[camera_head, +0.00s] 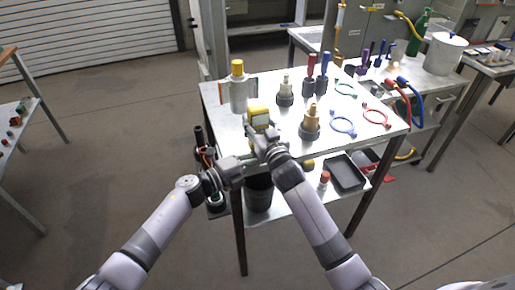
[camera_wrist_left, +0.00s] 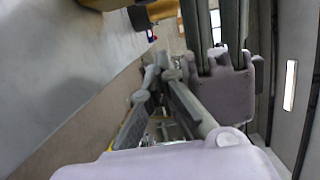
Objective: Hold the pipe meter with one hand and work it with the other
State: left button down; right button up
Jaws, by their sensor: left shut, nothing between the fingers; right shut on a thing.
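The pipe meter (camera_head: 258,117), a yellow block with a greyish face, is at the near left edge of the white table (camera_head: 215,103). My right gripper (camera_head: 260,134) is shut on its lower part, which the fingers hide. My left gripper (camera_head: 250,160) is shut and empty, just left of and below the right gripper, close to it. In the left wrist view, the left fingers (camera_wrist_left: 160,75) are together with nothing between them. A yellow part at the top edge of that view (camera_wrist_left: 105,4) looks like the meter, mostly cut off.
A yellow-capped bottle (camera_head: 238,88) stands behind the meter. A lower shelf holds a dark tray (camera_head: 345,172) and a black bin (camera_head: 259,194).

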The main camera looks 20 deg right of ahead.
pick_arm(q)
jog(key=shift+w+a, duration=0.2)
jog(key=shift+w, duration=0.75)
jog(key=shift+w+a, duration=0.15)
jog(key=shift+w, duration=0.8)
jog(key=shift+w, duration=0.15)
jog(key=shift+w, duration=0.8)
jog(key=shift+a, duration=0.15)
pick_arm(e)
jog(key=shift+a, duration=0.1)
jog(key=shift+f, duration=0.1)
pick_arm(q)
jog(key=shift+s, duration=0.65)
jog(key=s, duration=0.3)
jog(key=shift+s+d, duration=0.15)
jog(key=shift+d, duration=0.05)
jog(key=v, duration=1)
